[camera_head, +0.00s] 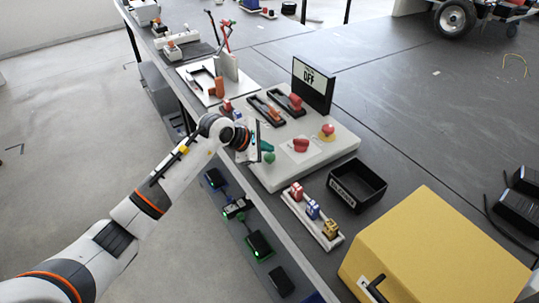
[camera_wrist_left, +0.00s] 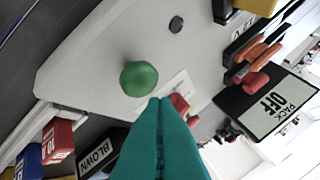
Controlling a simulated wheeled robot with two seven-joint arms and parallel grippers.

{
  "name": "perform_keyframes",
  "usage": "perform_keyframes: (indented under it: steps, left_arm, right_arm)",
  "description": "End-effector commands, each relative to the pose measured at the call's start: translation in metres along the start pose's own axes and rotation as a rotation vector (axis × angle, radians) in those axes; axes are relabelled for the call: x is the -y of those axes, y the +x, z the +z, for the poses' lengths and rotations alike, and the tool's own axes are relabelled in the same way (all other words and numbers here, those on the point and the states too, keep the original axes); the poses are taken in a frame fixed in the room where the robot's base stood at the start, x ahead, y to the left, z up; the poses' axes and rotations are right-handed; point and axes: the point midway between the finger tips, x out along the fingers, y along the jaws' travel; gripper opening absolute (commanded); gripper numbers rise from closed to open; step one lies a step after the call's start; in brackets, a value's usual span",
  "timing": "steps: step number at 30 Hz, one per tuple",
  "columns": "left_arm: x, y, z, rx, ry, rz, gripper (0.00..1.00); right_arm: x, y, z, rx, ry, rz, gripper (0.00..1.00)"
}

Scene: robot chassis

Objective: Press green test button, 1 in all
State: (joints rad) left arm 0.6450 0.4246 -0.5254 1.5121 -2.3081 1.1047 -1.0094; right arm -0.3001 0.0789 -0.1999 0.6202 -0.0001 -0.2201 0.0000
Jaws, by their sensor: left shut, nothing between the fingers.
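The green test button (camera_head: 269,157) is a round knob on the near side of the light grey panel (camera_head: 335,150). It also shows in the left wrist view (camera_wrist_left: 139,78), just left of the fingertips. My left gripper (camera_head: 265,146) is shut and empty, with its green fingers beside and close above the button. In the left wrist view the fingers (camera_wrist_left: 160,103) point toward the panel; I cannot tell whether they touch the button. A display reading OFF (camera_head: 314,82) stands at the panel's back. My right gripper is not in view.
The panel also holds a red knob (camera_head: 301,145), a red-and-yellow button (camera_head: 327,132) and red-handled switches (camera_head: 290,103). A black bin (camera_head: 356,185), a fuse tray (camera_head: 312,217) and a yellow box (camera_head: 435,250) stand to the right.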

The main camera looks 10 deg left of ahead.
Motion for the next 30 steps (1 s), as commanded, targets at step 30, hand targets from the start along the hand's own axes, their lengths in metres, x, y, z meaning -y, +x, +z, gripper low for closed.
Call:
perform_keyframes:
  steps: [30]
  left_arm:
    - [-0.0034, 0.0048, 0.0039, 0.001, 0.0, -0.001, 0.0]
  right_arm:
    - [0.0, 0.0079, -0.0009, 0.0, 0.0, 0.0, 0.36]
